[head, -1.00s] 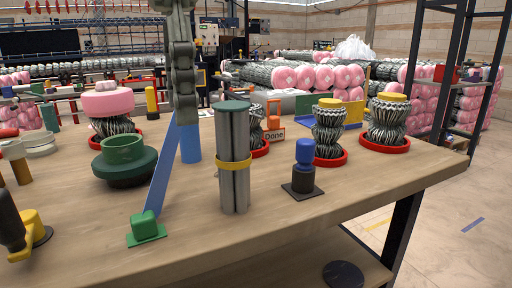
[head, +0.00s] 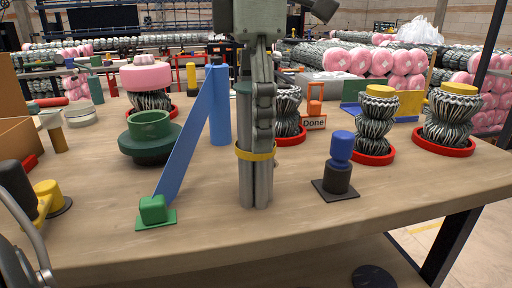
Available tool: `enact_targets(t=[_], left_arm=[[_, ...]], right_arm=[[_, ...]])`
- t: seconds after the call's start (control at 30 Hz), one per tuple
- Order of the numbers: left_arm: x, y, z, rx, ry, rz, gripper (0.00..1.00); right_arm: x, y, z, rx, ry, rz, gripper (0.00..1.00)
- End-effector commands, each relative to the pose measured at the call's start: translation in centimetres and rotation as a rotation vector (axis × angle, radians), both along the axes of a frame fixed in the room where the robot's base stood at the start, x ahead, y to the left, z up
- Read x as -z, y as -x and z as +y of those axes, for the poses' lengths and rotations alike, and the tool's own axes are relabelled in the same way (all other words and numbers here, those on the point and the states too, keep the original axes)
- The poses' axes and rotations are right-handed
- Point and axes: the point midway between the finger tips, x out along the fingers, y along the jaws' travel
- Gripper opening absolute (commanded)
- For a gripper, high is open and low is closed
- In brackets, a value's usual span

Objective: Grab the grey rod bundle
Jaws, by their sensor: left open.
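The grey rod bundle (head: 248,190) stands upright on the wooden table, near its front edge. A yellow band wraps its middle, and a green cap shows partly at its top. My left gripper (head: 262,142) points down from above, directly in front of the bundle's upper part in the picture. It is open, seen nearly edge-on. A finger covers part of the bundle down to about the yellow band. The other finger is hidden, and I cannot tell whether the fingers touch the rods. My right gripper is not in view.
A blue sloping strip (head: 190,135) with a green block (head: 153,209) stands left of the bundle. A blue-and-black post (head: 340,165) stands to its right. A green flanged pot (head: 150,138) and chain bundles on red trays (head: 375,158) stand farther back.

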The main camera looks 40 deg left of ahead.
Motion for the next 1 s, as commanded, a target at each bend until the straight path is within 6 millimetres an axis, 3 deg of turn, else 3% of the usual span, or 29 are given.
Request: enact_targets(t=[0.3,0.87,1.0], left_arm=[[0.79,0.0,0.0,0.0,0.001,-0.001,0.7],[0.73,-0.02,0.01,0.0,0.001,-0.002,0.02],[0.62,-0.06,0.0,-0.001,0.001,-0.004,0.0]], right_arm=[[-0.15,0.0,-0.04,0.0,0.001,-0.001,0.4],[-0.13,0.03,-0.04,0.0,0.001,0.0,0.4],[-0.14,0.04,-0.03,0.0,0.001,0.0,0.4]])
